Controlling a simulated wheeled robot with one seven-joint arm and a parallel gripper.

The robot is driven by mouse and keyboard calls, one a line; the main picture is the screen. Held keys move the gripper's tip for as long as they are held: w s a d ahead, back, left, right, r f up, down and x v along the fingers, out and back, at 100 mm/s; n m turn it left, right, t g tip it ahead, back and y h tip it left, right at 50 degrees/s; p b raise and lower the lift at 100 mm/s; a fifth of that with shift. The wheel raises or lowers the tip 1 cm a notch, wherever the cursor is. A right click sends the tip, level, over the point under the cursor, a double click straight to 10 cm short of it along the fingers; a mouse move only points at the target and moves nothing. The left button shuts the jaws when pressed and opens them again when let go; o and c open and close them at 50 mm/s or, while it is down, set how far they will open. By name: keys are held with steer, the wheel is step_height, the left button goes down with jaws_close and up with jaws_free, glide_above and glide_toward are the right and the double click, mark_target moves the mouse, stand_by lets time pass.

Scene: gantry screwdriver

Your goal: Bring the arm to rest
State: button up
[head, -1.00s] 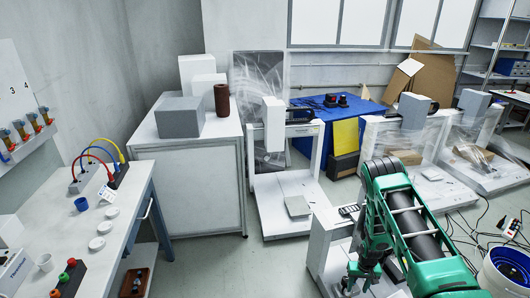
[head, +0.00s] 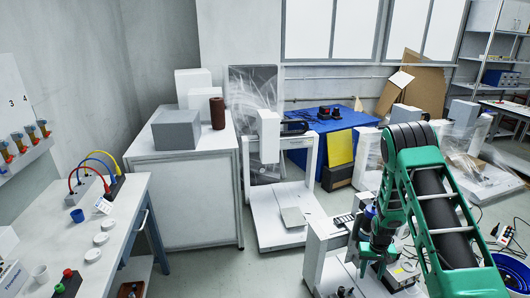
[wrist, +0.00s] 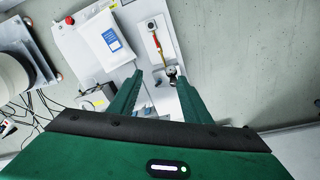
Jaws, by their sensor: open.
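My green arm (head: 440,215) reaches in from the right side of the head view, with its elbow raised and its forearm pointing down. My gripper (head: 372,272) hangs over the white bench unit at the lower centre-right. In the wrist view my gripper (wrist: 160,90) has its two green fingers apart, with nothing held between them. Beyond the fingers lie a red-and-brass fitting (wrist: 154,38) and a small round gauge-like part (wrist: 170,72) on a white strip; both appear apart from the fingers.
A gantry machine (head: 270,140) with a grey plate (head: 293,217) stands left of my arm. A white packet (wrist: 107,40) lies beside the strip, near a red button (wrist: 69,20). A white cabinet (head: 190,195) stands further left. Bare floor shows at the wrist view's right.

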steer(key=s+d+r+m, duration=0.1)
steer(key=s+r, duration=0.3)
steer(key=r, duration=0.6)
steer(key=s+d+r, duration=0.1)
steer(key=s+r, duration=0.3)
steer(key=r, duration=0.5)
steer(key=s+d+r+m, duration=0.1)
steer(key=s+r, duration=0.3)
steer(key=r, duration=0.6)
steer(key=s+a+r, duration=0.1)
steer(key=s+r, duration=0.3)
steer(key=s, duration=0.5)
steer(key=s+a+r+m, duration=0.1)
steer(key=s+a+r, duration=0.1)
steer(key=s+r, duration=0.3)
steer(key=s+a+r+m, duration=0.1)
steer(key=s+r, duration=0.4)
steer(key=s, duration=0.8)
steer(key=shift+s+a+y, duration=0.3)
steer(key=shift+s+y, duration=0.1)
steer(key=shift+w, duration=0.15)
steer(key=shift+w+f, duration=0.15)
steer(key=shift+w, duration=0.35)
